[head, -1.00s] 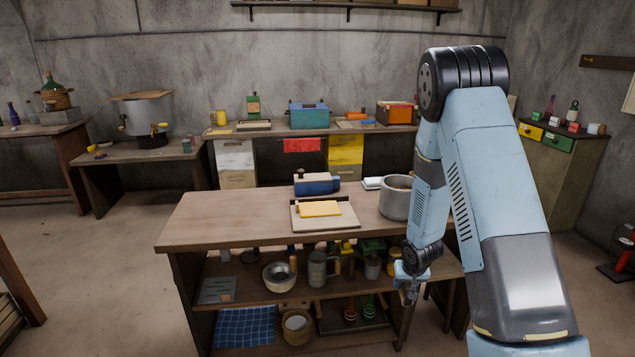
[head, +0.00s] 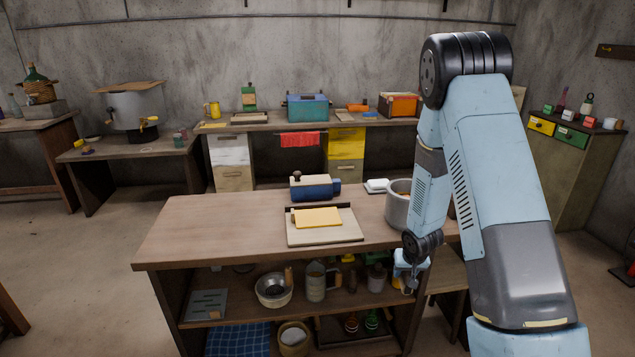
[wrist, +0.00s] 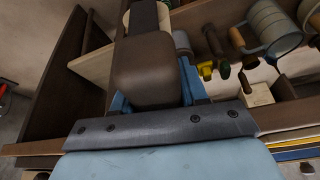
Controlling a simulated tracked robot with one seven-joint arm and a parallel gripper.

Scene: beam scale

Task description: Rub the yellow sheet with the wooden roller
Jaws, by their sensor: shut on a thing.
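The yellow sheet (head: 318,217) lies flat on a pale board (head: 330,237) with a dark bar along its back edge, on the wooden bench (head: 200,225). My gripper (head: 410,284) hangs at the bench's right end, below the top and right of the sheet, apart from it. In the wrist view a brown, round-edged piece (wrist: 152,70) sits between my blue fingers, with a dark band and a pale end beyond it. I take it for the wooden roller; most of it is hidden in the head view.
A blue tool (head: 314,188) with a dark knob stands behind the board. A grey pot (head: 398,208) stands at the bench top's right, close to my arm. The shelf below holds a bowl (head: 273,289) and jars. The top's left side is clear.

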